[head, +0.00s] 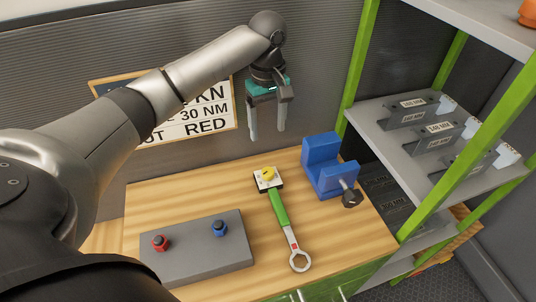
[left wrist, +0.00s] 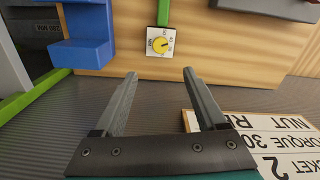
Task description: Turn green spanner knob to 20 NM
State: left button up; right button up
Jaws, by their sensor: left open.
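The green spanner (head: 279,208) lies on the wooden workbench, its silver ring end toward the front. Its yellow knob (head: 267,173) sits on a pale dial plate at the far end. The knob and dial also show in the left wrist view (left wrist: 160,45), top centre; the scale marks are too small to read. My left gripper (head: 267,136) is open and empty, fingers pointing down, above and behind the knob near the back wall. The fingers also show in the left wrist view (left wrist: 160,74), apart from the dial. My right gripper is not in view.
A blue vise (head: 322,170) stands right of the spanner. A grey block (head: 198,252) with a red knob (head: 160,243) and a blue knob (head: 219,228) lies left. A sign (head: 205,115) is on the wall behind. A green-framed shelf (head: 375,122) stands at right.

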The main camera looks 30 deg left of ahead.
pick_arm(q)
jog(key=b, duration=0.1)
send_near(268, 171)
notch_tip(268, 171, down, 8)
jog(key=shift+r+b, duration=0.2)
jog(key=shift+b, duration=0.55)
jog(key=shift+f, duration=0.75)
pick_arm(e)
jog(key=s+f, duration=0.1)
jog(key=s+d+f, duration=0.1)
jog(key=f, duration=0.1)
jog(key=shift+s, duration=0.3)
pick_arm(q)
grip_shut()
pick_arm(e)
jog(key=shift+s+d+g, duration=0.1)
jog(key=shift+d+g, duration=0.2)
